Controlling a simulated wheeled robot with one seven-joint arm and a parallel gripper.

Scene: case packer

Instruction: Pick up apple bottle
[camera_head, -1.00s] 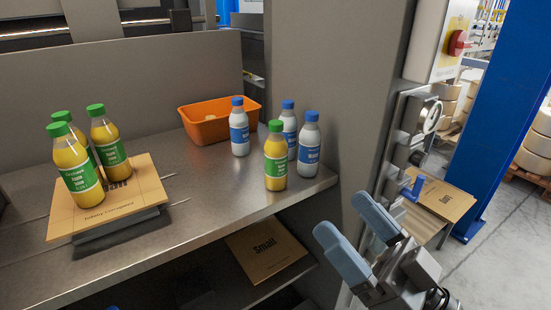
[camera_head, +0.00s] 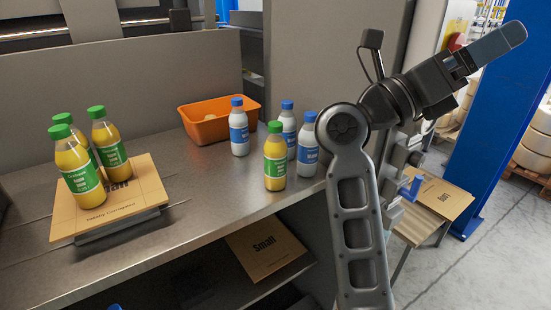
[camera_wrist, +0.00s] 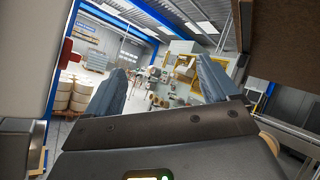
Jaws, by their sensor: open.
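A yellow bottle with a green cap and green label (camera_head: 275,160) stands upright near the front right of the metal shelf. Several more such bottles (camera_head: 110,145) stand together on a flat cardboard piece at the left. The label print is too small to read surely as apple. My gripper (camera_head: 515,38) is raised at the upper right, away from all the bottles and pointing right. In the wrist view its two blue-grey fingers (camera_wrist: 160,85) are spread apart with nothing between them. No bottle shows in the wrist view.
White bottles with blue caps (camera_head: 239,128) stand beside and behind the single yellow bottle. An orange bin (camera_head: 205,128) sits at the back. A grey wall panel (camera_head: 310,50) rises behind the shelf's right end. A lower shelf holds cardboard (camera_head: 265,250).

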